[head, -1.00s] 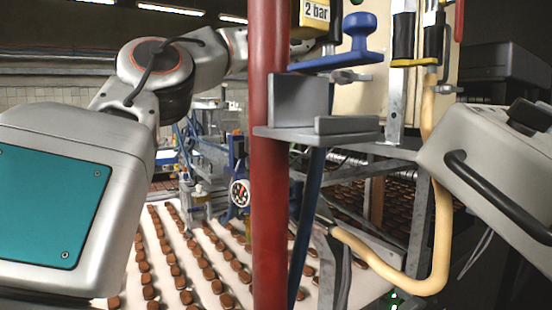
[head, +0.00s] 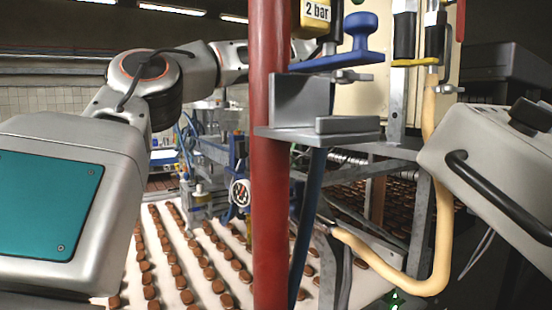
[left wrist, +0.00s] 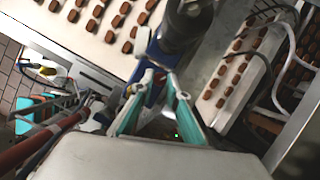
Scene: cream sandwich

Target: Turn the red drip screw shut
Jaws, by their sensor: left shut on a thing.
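In the left wrist view, the two teal-edged fingers of my left gripper (left wrist: 163,80) come together at a blue machine part (left wrist: 156,60) below a dark metal cylinder (left wrist: 185,25). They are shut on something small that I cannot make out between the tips. I cannot pick out the red drip screw in any view. In the head view, my left arm reaches right and passes behind the thick red post (head: 269,150), and its gripper is hidden. My right gripper is in no view.
The red post stands in front of the machine. A grey bracket (head: 320,128), a blue lever (head: 345,50) and a cream hose (head: 440,200) lie to its right. A dial gauge (head: 240,193) is left of it. Rows of brown biscuits (head: 180,270) lie on a white belt (head: 163,278).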

